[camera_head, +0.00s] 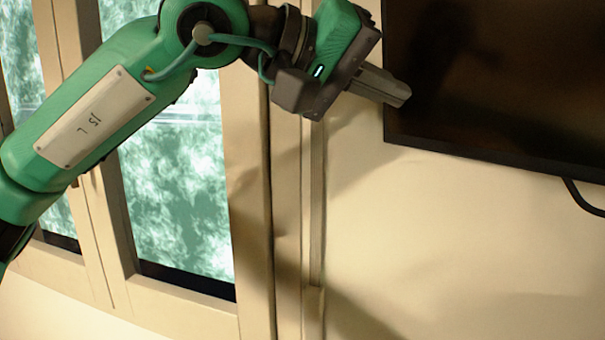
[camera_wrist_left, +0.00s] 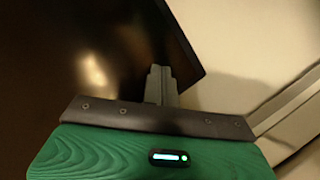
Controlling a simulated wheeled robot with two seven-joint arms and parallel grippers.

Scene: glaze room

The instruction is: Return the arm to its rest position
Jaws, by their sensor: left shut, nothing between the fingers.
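My left arm is green and reaches in from the left of the head view, raised in front of a window and wall. My left gripper (camera_head: 402,95) is at the upper middle, pointing right and slightly down. Its grey fingers are together with nothing between them. In the left wrist view the shut fingers (camera_wrist_left: 160,72) overlap the dark screen behind them. I cannot tell how far the fingertips are from the screen. My right gripper is not in either view.
A dark wall screen (camera_head: 490,85) fills the upper right, with a black cable (camera_head: 583,198) below it. A framed window (camera_head: 175,185) is behind the arm at left. The cream wall (camera_head: 440,240) below the screen is bare.

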